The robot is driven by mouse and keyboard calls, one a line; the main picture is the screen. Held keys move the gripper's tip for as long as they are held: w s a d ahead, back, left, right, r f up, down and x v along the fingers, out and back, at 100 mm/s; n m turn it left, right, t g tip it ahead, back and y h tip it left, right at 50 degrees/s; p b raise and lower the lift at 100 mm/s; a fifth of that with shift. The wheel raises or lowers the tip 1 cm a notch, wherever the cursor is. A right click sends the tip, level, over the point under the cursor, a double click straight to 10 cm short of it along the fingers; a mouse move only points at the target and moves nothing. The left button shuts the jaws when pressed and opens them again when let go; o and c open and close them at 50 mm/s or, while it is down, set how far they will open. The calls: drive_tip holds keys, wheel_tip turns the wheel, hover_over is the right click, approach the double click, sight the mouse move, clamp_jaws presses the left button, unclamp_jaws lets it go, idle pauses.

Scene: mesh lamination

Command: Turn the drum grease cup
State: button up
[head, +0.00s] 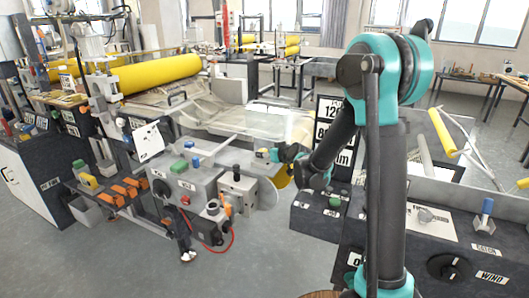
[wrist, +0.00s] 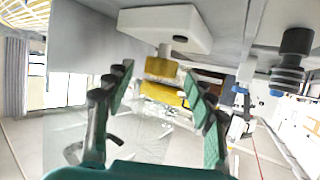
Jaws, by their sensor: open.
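The drum grease cup appears to be the yellow knob (wrist: 162,68) on a short stem under a pale block in the wrist view. A second yellow piece (wrist: 163,94) shows just below it, and I cannot tell whether they are one part. My gripper (wrist: 157,76) is open, its green-padded fingers on either side of the yellow parts with gaps showing. In the head view my gripper (head: 284,153) is small and partly hidden by my arm, close to the machine's grey housing. I cannot clearly make out the cup there.
A grey control box (head: 190,185) with coloured knobs stands left of my gripper. A dark panel (head: 335,215) is in front on the right. A black and blue knob (wrist: 292,60) juts out at right in the wrist view. A yellow roll (head: 160,73) lies behind.

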drive_tip(key=shift+w+a, duration=0.35)
drive_tip(key=shift+w, duration=0.1)
drive_tip(key=shift+w+a+f, duration=0.25)
drive_tip(key=shift+w, duration=0.1)
drive_tip(key=shift+c, duration=0.6)
drive_tip(key=c, duration=1)
drive_tip(key=shift+c, duration=0.2)
drive_tip(key=shift+s+a+m+t+h, duration=0.1)
drive_tip(key=shift+m+t+h, duration=0.3)
drive_tip(key=shift+m+h, duration=0.4)
drive_tip(key=shift+a+m+t+h, duration=0.2)
drive_tip(key=shift+m+t+h, duration=0.5)
drive_tip(key=shift+m+h, duration=1.3)
drive_tip(key=shift+a+m+h, duration=0.15)
drive_tip(key=shift+m+h, duration=1.35)
drive_tip(key=shift+h, duration=0.7)
